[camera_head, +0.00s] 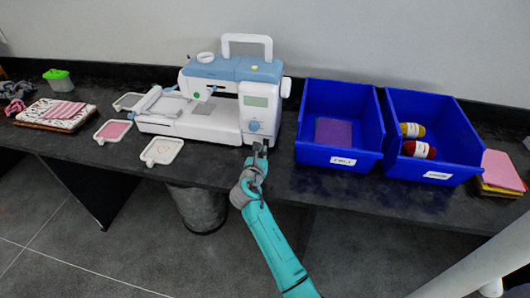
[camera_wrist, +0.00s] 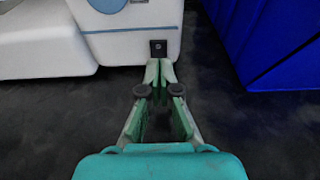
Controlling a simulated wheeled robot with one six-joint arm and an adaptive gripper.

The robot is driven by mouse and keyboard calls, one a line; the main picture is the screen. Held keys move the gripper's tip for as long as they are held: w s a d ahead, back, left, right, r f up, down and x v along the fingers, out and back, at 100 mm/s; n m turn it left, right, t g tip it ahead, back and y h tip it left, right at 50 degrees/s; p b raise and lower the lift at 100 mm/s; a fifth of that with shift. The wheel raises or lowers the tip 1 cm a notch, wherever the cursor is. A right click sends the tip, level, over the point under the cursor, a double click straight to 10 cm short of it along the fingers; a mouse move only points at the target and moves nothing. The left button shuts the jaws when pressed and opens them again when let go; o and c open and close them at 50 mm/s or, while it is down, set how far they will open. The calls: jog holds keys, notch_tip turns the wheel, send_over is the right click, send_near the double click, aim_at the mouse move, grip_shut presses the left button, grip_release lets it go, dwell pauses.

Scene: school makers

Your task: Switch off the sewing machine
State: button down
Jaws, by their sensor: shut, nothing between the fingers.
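The white and blue sewing machine (camera_head: 227,72) stands on the dark table, with a carry handle, a small screen and a blue dial on its right front. In the wrist view its white lower body (camera_wrist: 120,52) fills the upper left. A small black square switch (camera_wrist: 158,48) sits low near the body's right edge. My gripper (camera_head: 259,150) is at the table's front side, just before the machine's lower right corner. In the wrist view my gripper (camera_wrist: 159,68) is shut and empty, its tips just below the switch. I cannot tell whether they touch it.
A blue bin (camera_head: 311,153) with purple cloth stands right of the machine; a second blue bin (camera_head: 474,165) holds thread spools. Stacked cloth (camera_head: 501,170) lies far right. Embroidery hoops (camera_head: 162,151) and folded fabric (camera_head: 42,112) lie left. A grey waste bin (camera_head: 198,208) stands below.

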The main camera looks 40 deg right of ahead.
jog(key=s+a+r, duration=0.4)
jog(key=s+a, duration=0.1)
jog(key=a, duration=0.2)
jog(key=shift+s+r, duration=0.15)
jog(key=shift+s, duration=0.1)
jog(key=shift+a, duration=0.1)
dwell(0.4)
